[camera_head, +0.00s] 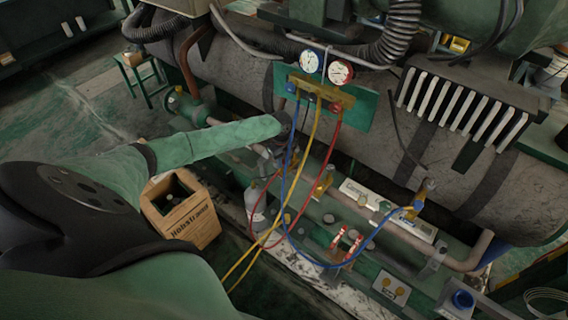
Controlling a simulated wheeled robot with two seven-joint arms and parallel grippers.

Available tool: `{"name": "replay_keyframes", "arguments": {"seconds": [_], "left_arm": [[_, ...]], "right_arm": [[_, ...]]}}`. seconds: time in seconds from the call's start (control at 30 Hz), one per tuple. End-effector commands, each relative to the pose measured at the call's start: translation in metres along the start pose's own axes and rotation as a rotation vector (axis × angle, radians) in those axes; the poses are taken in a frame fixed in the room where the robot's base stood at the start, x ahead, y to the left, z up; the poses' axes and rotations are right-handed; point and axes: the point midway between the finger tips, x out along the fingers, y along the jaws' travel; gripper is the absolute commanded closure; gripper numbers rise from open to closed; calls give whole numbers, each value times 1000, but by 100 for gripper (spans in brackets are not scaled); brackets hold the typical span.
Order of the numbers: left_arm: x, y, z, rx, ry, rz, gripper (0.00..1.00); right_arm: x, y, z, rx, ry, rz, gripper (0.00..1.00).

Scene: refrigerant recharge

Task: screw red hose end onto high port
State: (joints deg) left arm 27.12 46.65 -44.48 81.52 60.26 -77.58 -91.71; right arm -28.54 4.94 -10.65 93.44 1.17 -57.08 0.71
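A gauge manifold with two round white dials (325,67) hangs on a green plate over the large grey tank. The red hose (334,135) drops from the manifold's right side and loops low to the left; its free end is hard to make out. The blue hose (330,266) runs to a brass fitting (418,203) at the right. Another brass fitting (324,181), possibly the high port, stands on the bench left of the label. My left arm reaches in from the left; its gripper (268,158) is small and dark beside the hoses, its fingers unclear. My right gripper is out of view.
A yellow hose (317,120) hangs to the floor. A cardboard box (182,210) stands at lower left, with a grey bottle (256,205) nearby. Red-handled parts (345,243) sit on the green bench. A pale labelled strip (390,212) and pipes crowd the right.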

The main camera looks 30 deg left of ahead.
Motion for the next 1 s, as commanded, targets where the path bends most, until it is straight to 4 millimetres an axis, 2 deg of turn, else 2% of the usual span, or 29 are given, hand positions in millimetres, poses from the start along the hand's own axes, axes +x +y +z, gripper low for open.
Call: {"name": "replay_keyframes", "arguments": {"seconds": [0.37,0.73,1.0], "left_arm": [[2,0,0,25,-1,4,95],[2,0,0,293,-1,36,95],[2,1,0,327,0,41,95]], "right_arm": [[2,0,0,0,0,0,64],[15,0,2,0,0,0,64],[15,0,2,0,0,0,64]]}}
